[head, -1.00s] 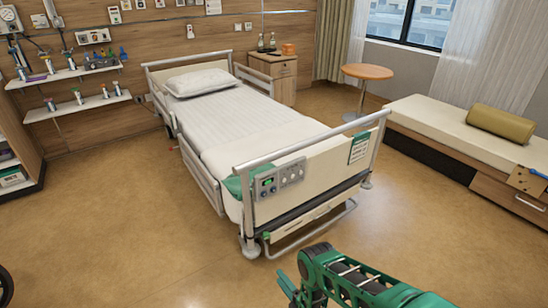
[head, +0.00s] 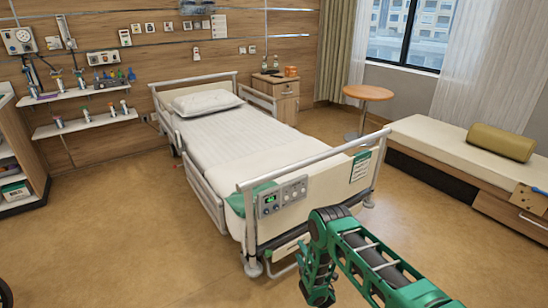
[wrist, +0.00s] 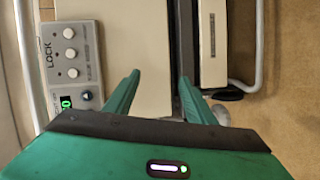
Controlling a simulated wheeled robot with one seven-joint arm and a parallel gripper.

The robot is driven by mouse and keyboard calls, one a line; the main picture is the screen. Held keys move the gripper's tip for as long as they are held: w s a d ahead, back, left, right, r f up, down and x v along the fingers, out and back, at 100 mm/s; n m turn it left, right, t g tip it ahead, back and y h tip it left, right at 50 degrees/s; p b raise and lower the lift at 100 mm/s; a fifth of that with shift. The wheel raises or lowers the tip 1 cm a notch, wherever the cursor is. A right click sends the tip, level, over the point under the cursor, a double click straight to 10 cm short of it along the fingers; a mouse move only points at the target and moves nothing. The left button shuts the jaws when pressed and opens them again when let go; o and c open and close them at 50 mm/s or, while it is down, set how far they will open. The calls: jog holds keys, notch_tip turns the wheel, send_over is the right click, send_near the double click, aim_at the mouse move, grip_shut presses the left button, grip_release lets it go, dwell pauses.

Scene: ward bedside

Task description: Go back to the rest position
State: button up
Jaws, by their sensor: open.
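My gripper (wrist: 158,90) is open in the wrist view, its two green fingers spread with nothing between them. Behind the fingers shows the cream footboard (wrist: 135,35) of the bed, with its control panel (wrist: 72,50) of knobs and a lit green display at the left. In the head view my green arm reaches in from the lower right, bends in front of the bed's footboard (head: 330,185), and its end points downward. The fingers cannot be made out clearly in the head view.
The bed (head: 215,140) stands in the middle, with a bedside cabinet (head: 285,105) and a round table (head: 368,93) behind it. A bench (head: 430,145) with an olive bolster (head: 500,142) is at the right. The floor (head: 130,230) at the left is clear.

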jog(key=w+d+r+m+g+h, duration=0.1)
jog(key=w+d+r+m+h, duration=0.25)
jog(key=d+r, duration=0.55)
jog(key=w+d+r+m+g+h, duration=0.25)
jog(key=w+d+r+m, duration=0.2)
jog(key=d+r, duration=0.5)
jog(key=s+d+r+m+g+h, duration=0.2)
jog(key=s+d+r+m, duration=0.15)
jog(key=d+r, duration=0.55)
jog(key=s+d+r+m+g+h, duration=0.1)
jog(key=s+d+r+m+g, duration=0.45)
jog(key=s+r, duration=0.9)
jog(key=s+d+r+m+g+y, duration=0.1)
jog(key=s+r+m+g, duration=0.3)
jog(key=s, duration=1)
jog(key=s+d+r+m+t+y, duration=0.15)
jog(key=s+r, duration=0.35)
jog(key=s, duration=0.8)
jog(key=s+a+m+g+y, duration=0.1)
jog(key=s+a, duration=0.2)
jog(key=s, duration=0.5)
jog(key=s+a+r+m+g+y, duration=0.1)
jog(key=s+a+m+y, duration=0.1)
jog(key=s, duration=0.6)
jog(key=shift+a+r, duration=0.3)
jog(key=shift+a, duration=0.55)
